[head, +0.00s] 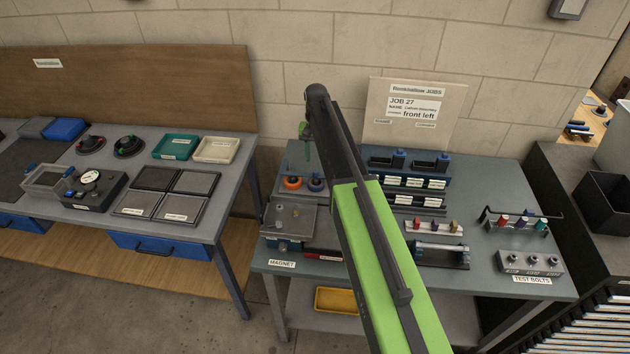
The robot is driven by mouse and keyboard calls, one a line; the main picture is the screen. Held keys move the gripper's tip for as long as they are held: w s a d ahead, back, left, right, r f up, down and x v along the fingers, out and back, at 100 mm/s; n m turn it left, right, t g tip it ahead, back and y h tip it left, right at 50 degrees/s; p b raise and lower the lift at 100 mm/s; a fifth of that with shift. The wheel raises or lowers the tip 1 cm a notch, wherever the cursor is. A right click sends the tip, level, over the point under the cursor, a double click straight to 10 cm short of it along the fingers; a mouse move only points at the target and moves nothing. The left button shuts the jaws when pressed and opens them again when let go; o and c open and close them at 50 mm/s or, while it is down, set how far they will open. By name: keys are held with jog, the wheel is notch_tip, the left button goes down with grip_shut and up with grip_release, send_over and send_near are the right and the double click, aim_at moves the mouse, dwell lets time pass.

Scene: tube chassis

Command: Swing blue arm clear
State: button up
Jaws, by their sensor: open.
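My green and black arm reaches up across the middle of the head view. My gripper (307,146) hangs down at its far end, above the back left of the right-hand bench; it is open, with nothing seen in it. A thin dark bar (525,213) runs across a rack of small red, blue and teal-topped pieces (523,221) at the bench's right. No part there is clearly a blue arm; I cannot tell which piece it is. My arm hides part of the bench middle.
The bench (480,268) holds a grey plate fixture (289,219) near the MAGNET label, orange and blue rings (292,183), dark blue holders (405,161) and a test bolt block (530,262). A job board (412,113) stands behind. Another bench (200,228) is left.

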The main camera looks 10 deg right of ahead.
aim_at(316, 172)
notch_tip(316, 172, down, 7)
jog(key=b, duration=0.5)
jog(key=shift+b, duration=0.3)
jog(key=shift+r, duration=0.1)
grip_shut()
dwell(0.7)
